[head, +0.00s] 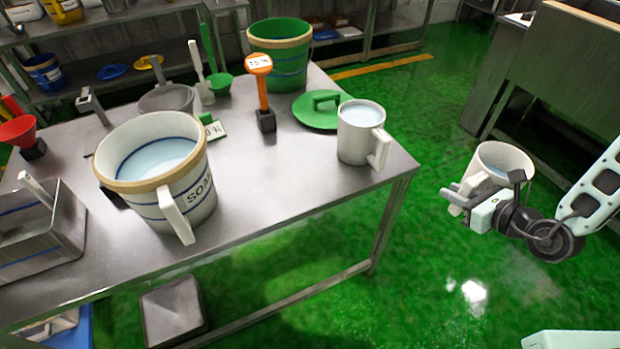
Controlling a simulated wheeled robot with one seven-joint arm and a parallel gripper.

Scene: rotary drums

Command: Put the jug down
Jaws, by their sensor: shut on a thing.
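A white jug (505,157) with pale liquid in it is held by my gripper (468,194) at the right in the head view. The gripper is shut on the jug, on its near side, where the fingers partly hide the handle. The held jug looks nearly upright and is off to the right of the steel table (290,195), over the green floor in the picture. A second, similar white jug (358,135), also with liquid, stands upright near the table's right corner, its handle toward the lower right.
A large bucket (140,195) with lettering stands on the table's left half. Behind are an orange-handled sign (260,85), a green lid (317,110) and a green bucket (280,65). The front right tabletop is bare. A grey cabinet (555,80) stands behind the held jug.

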